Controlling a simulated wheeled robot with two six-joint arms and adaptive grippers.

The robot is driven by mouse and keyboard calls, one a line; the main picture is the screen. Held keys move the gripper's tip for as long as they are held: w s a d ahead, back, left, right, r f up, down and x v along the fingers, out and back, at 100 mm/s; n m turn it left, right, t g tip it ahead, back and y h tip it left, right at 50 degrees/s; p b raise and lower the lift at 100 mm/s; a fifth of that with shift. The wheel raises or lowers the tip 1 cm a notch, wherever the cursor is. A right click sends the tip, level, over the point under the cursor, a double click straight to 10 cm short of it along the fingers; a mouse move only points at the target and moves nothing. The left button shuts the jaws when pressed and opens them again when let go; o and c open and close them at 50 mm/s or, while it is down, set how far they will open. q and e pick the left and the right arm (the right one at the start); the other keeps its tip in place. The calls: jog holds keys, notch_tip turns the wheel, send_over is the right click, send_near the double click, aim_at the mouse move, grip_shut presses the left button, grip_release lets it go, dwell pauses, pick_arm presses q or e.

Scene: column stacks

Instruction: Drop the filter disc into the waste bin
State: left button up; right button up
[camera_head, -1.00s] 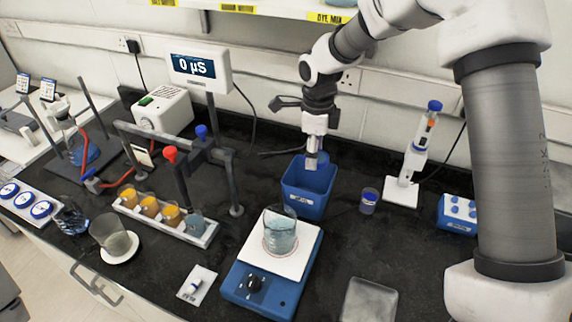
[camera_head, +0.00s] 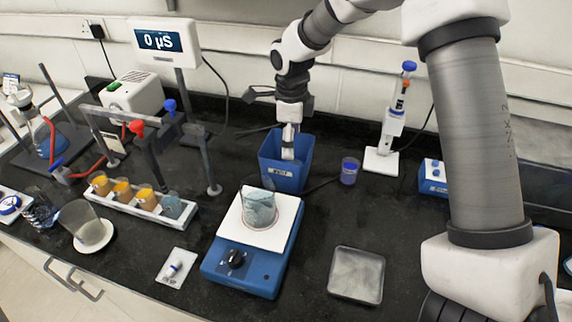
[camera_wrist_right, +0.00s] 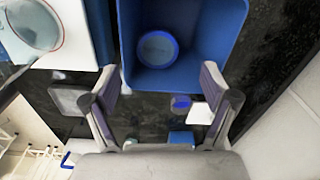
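The blue waste bin (camera_head: 284,181) stands on the dark bench behind the blue stirrer, and its open inside (camera_wrist_right: 215,25) shows in the right wrist view. A pale round disc with a blue rim (camera_wrist_right: 157,48), which looks like the filter disc, shows inside the bin's outline, apart from my fingers. I cannot tell whether it rests on the bin floor. My right gripper (camera_head: 289,150) points down over the bin's mouth. In the right wrist view its two fingers (camera_wrist_right: 160,78) are spread with nothing between them. My left gripper is not in view.
A blue stirrer (camera_head: 245,268) with a beaker (camera_head: 259,207) stands in front of the bin. A blue-capped vial (camera_head: 349,171) and a pipette on a stand (camera_head: 392,125) are to the right. A clamp frame (camera_head: 150,140) stands left. A square tray (camera_head: 357,275) lies front right.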

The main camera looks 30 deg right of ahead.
jog(key=shift+w+f, duration=0.25)
jog(key=shift+w, duration=0.15)
notch_tip(320, 180, up, 12)
dwell(0.6)
